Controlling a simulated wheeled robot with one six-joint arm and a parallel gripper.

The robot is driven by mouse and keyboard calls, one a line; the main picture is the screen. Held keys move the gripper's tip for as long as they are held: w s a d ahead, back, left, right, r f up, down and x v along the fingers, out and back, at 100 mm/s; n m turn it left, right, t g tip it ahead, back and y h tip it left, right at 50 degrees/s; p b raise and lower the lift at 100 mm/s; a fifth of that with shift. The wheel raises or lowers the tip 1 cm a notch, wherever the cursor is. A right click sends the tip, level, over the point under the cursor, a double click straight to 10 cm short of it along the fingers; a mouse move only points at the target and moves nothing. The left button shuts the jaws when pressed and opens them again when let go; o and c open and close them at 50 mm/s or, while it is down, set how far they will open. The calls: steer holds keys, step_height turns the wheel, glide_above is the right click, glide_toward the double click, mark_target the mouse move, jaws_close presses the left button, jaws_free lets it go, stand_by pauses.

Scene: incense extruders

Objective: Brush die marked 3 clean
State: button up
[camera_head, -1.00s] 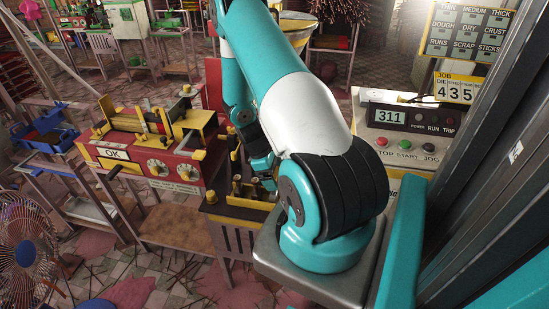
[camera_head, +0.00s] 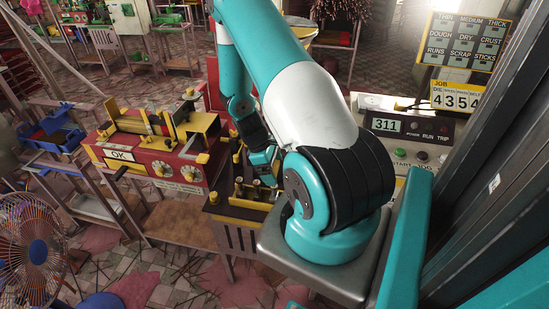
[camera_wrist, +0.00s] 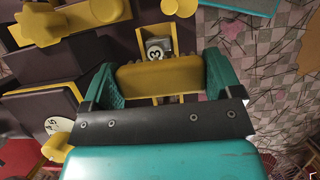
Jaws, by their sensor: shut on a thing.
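The die marked 3 (camera_wrist: 157,46) shows in the wrist view as a small grey piece with a pale numbered face. In the head view my gripper (camera_head: 263,156) is small, above the dark yellow-edged bench (camera_head: 232,205); the die cannot be told there.
A control box (camera_head: 413,128) reading 311 is at right. A fan (camera_head: 38,250) stands at lower left. In the wrist view yellow knobs and a white disc (camera_wrist: 58,125) lie left.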

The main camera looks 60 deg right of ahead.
step_height(320, 180, up, 2)
steer(key=shift+r+p, duration=0.1)
steer(key=shift+p, duration=0.45)
stand_by(0.3)
